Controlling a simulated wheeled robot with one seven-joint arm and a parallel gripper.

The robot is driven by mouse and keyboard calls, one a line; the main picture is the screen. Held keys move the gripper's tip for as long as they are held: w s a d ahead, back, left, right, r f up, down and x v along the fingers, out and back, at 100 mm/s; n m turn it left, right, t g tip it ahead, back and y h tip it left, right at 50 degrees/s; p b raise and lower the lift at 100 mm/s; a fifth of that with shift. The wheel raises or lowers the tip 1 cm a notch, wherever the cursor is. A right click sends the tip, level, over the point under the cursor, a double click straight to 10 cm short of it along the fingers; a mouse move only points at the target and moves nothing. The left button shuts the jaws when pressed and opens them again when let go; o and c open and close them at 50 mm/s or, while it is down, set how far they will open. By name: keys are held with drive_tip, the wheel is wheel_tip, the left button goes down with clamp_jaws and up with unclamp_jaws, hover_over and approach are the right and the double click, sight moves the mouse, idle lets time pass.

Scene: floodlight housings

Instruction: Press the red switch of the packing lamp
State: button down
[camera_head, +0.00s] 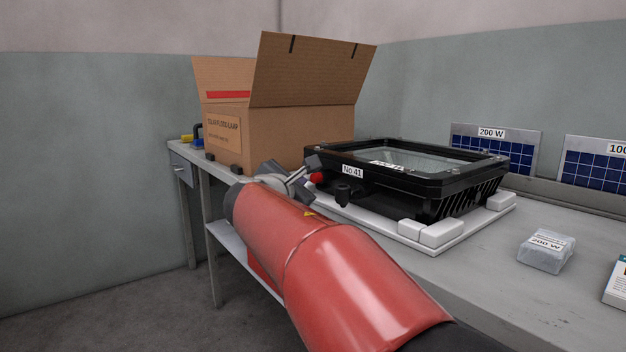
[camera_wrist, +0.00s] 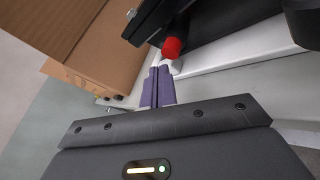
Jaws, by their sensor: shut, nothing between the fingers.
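The packing lamp is a black floodlight housing (camera_head: 430,170) labelled No.41 with a glass front, lying on a white cradle (camera_head: 408,236) on the bench. Its red switch (camera_head: 317,178) sticks out from the housing's near left side. In the wrist view the red switch (camera_wrist: 172,47) is just beyond my fingertips. My gripper (camera_head: 308,170) is at the left end of the lamp, close to the switch. In the wrist view my gripper (camera_wrist: 160,72) has its two purple-grey fingers together with nothing between them. I cannot tell whether the fingertips touch the switch.
An open cardboard box (camera_head: 280,130) stands behind my gripper on the grey bench (camera_head: 480,262). It also shows in the wrist view (camera_wrist: 95,50). Solar panels (camera_head: 492,148) lean at the back right. A clear packet (camera_head: 546,251) marked 200 W lies at the right front.

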drive_tip(key=shift+d, duration=0.1)
idle(0.5)
drive_tip(key=shift+w+d, duration=0.25)
drive_tip(key=shift+d, duration=0.05)
drive_tip(key=shift+w+d, duration=0.4)
drive_tip(key=shift+d, duration=0.3)
idle(1.3)
drive_tip(key=shift+s+a, duration=0.1)
drive_tip(key=shift+a, duration=0.05)
drive_tip(key=shift+s+a, duration=0.55)
drive_tip(key=shift+a, duration=0.25)
drive_tip(key=s+a, duration=0.2)
drive_tip(key=a, duration=0.2)
drive_tip(key=shift+s+a+b, duration=0.15)
drive_tip(key=shift+s+b, duration=0.15)
drive_tip(key=shift+s, duration=0.1)
